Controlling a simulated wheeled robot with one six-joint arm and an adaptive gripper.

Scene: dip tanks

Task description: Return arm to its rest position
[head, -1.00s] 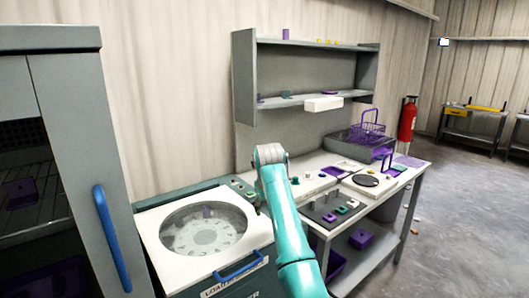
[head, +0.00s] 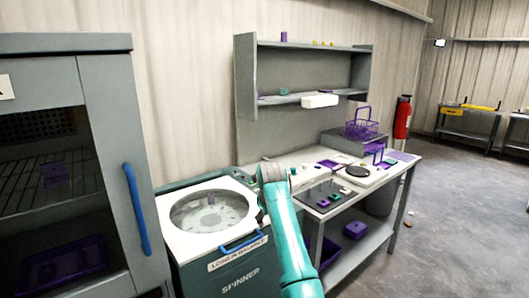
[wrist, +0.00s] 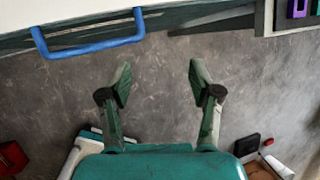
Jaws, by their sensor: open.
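My gripper (wrist: 160,85) shows in the wrist view with its two fingers spread wide and nothing between them. It points down over bare grey floor. My teal arm (head: 288,245) is in the lower middle of the head view, in front of the workbench and beside the spinner; the gripper itself is hidden there. The spinner's blue handle (wrist: 90,42) lies at the upper left of the wrist view, apart from the fingers.
The spinner (head: 226,275) stands left of my arm, with a cabinet (head: 110,170) further left. The workbench (head: 345,270) with small parts is at right. A purple basket (head: 362,128) stands at its back. Open floor (head: 450,220) lies to the right.

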